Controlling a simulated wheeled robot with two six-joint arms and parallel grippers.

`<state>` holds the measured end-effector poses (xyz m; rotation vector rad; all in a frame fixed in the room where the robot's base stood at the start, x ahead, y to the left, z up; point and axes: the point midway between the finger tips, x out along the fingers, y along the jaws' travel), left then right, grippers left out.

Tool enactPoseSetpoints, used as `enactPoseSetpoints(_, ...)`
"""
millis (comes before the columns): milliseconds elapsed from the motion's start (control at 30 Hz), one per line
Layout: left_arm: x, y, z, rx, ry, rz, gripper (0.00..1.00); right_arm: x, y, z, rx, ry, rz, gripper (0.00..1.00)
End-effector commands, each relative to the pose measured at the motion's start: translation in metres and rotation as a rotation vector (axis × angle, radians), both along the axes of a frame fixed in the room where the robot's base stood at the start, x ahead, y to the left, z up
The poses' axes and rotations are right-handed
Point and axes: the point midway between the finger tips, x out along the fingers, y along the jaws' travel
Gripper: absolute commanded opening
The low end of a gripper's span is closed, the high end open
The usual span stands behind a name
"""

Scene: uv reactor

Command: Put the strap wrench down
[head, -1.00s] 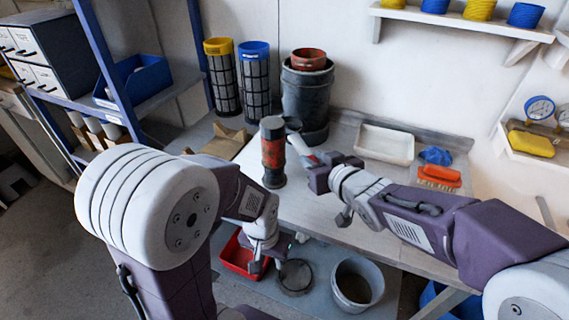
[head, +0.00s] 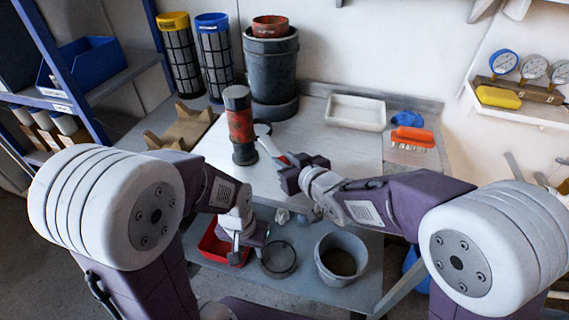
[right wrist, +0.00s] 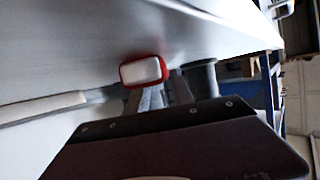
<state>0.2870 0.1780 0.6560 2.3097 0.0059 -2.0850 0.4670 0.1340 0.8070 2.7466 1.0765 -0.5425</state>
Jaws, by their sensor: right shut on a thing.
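My right gripper (head: 288,177) is shut on the strap wrench (head: 270,146), over the worktable (head: 352,150). The wrench's pale loop end points up and left, close beside a black cylinder with a red middle (head: 239,124); I cannot tell whether they touch. In the right wrist view the wrench's red-rimmed, pale end (right wrist: 146,71) shows beyond my gripper's body. My left gripper (head: 237,253) hangs low in front of the table, near a red tray (head: 211,246); its jaw opening is unclear.
A white tray (head: 356,112) and an orange brush (head: 412,137) lie at the table's back right. A large dark canister (head: 271,70) stands at the back. A grey bucket (head: 342,258) sits on the lower shelf. The table's middle right is clear.

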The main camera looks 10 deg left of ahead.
Motion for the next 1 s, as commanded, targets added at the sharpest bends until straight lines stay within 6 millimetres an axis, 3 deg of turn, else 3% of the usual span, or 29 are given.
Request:
enactPoseSetpoints(200, 0.000, 0.000, -0.004, 0.000, 0.000, 0.000, 0.36, 0.000, 0.000, -0.003, 0.001, -0.001, 0.000, 0.00)
enactPoseSetpoints(233, 0.000, 0.000, -0.002, 0.000, 0.000, 0.000, 0.36, 0.000, 0.000, -0.002, 0.000, 0.000, 0.000, 0.37)
enactPoseSetpoints(300, 0.000, 0.000, -0.002, 0.000, 0.000, 0.000, 0.36, 0.000, 0.000, -0.002, 0.000, 0.000, 0.000, 0.50)
enactPoseSetpoints(667, 0.000, 0.000, 0.004, 0.000, 0.000, 0.000, 0.36, 0.000, 0.000, 0.005, 0.001, -0.001, 0.000, 0.50)
enactPoseSetpoints(1000, 0.000, 0.000, 0.022, 0.000, 0.000, 0.000, 0.36, -0.049, -0.046, 0.034, 0.002, -0.002, -0.001, 0.50)
